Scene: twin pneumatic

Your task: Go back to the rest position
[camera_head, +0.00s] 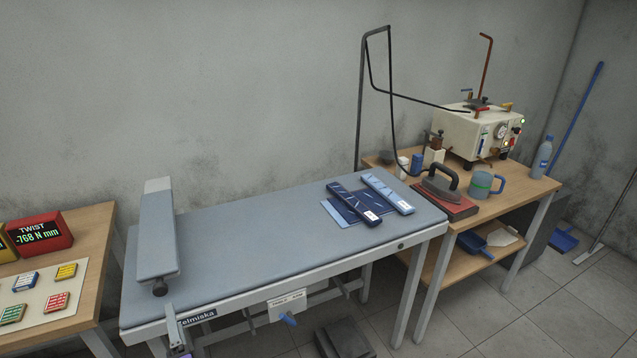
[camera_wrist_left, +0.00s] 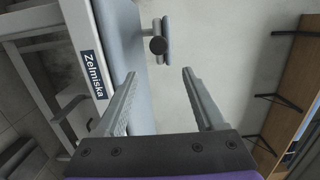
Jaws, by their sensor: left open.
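My left gripper (camera_head: 176,330) shows only in small part at the bottom of the head view, in front of the ironing table's near left corner. In the left wrist view the same gripper (camera_wrist_left: 158,74) has its two grey fingers wide apart with nothing between them. Beyond the fingers are the table's side with the Zelmiska label (camera_wrist_left: 91,74) and a dark round knob (camera_wrist_left: 158,45). My right gripper is not in view.
A wooden table with a twist display (camera_head: 40,235) stands left. An iron (camera_head: 440,185), mug (camera_head: 485,185) and steam generator (camera_head: 480,130) stand right.

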